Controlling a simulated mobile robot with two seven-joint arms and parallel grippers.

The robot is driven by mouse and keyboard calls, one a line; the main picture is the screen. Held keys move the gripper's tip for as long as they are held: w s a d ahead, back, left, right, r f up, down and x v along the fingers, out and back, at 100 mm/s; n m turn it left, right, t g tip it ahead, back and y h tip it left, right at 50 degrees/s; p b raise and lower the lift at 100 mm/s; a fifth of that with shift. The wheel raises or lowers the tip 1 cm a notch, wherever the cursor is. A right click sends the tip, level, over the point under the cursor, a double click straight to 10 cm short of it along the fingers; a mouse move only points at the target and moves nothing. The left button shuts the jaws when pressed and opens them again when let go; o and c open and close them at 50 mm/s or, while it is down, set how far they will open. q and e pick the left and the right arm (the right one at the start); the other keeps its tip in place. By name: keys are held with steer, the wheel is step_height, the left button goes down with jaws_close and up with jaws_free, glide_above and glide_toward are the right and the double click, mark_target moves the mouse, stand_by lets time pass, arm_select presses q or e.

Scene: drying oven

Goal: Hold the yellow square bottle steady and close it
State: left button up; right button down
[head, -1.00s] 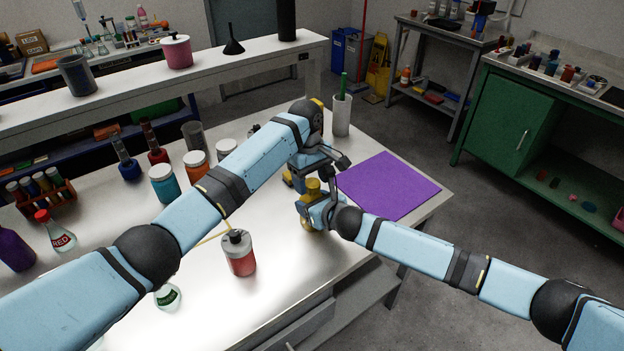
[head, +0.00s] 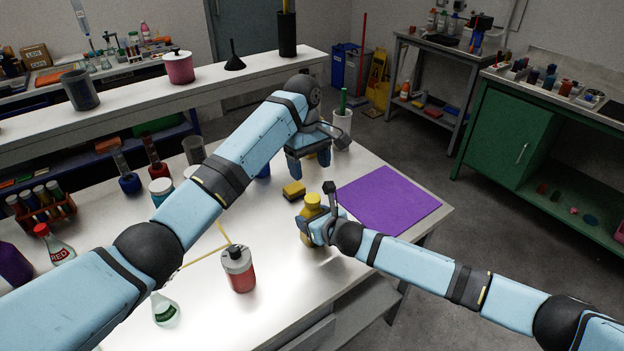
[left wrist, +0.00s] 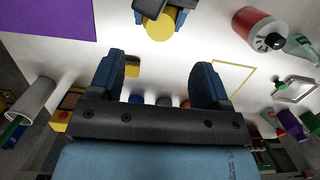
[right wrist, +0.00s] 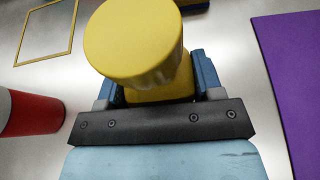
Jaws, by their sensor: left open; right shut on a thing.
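The yellow square bottle (head: 306,239) stands near the table's front edge, with a round yellow cap (head: 313,201) on its top. My right gripper (head: 320,230) is shut on the bottle's body. The right wrist view shows the wide cap (right wrist: 130,42) above the yellow body (right wrist: 165,88) between the fingers; the cap hides the neck, so I cannot tell how tightly it sits. My left gripper (head: 308,163) is open and empty, above and behind the bottle. In the left wrist view the cap (left wrist: 160,25) lies beyond the open fingers (left wrist: 157,82), apart from them.
A yellow block (head: 293,189) lies behind the bottle. A purple mat (head: 390,198) lies to the right. A red bottle with a grey lid (head: 239,270) stands front left, by a yellow outline on the table. A white cup (head: 342,127) stands at the back; several jars crowd the left.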

mark_target(313, 198)
arm_select(q)
steer(key=r, duration=0.3)
steer(key=shift+w+a+r, duration=0.15)
steer(key=shift+w+a, duration=0.1)
steer(key=f, duration=0.4)
steer(key=s+f, duration=0.1)
steer(key=f, duration=0.3)
steer(key=d+f, duration=0.1)
steer(key=f, duration=0.3)
steer(key=shift+s, duration=0.2)
steer(key=shift+c, duration=0.5)
steer(key=c, duration=1)
steer(key=o, duration=1)
steer(key=shift+r, duration=0.1)
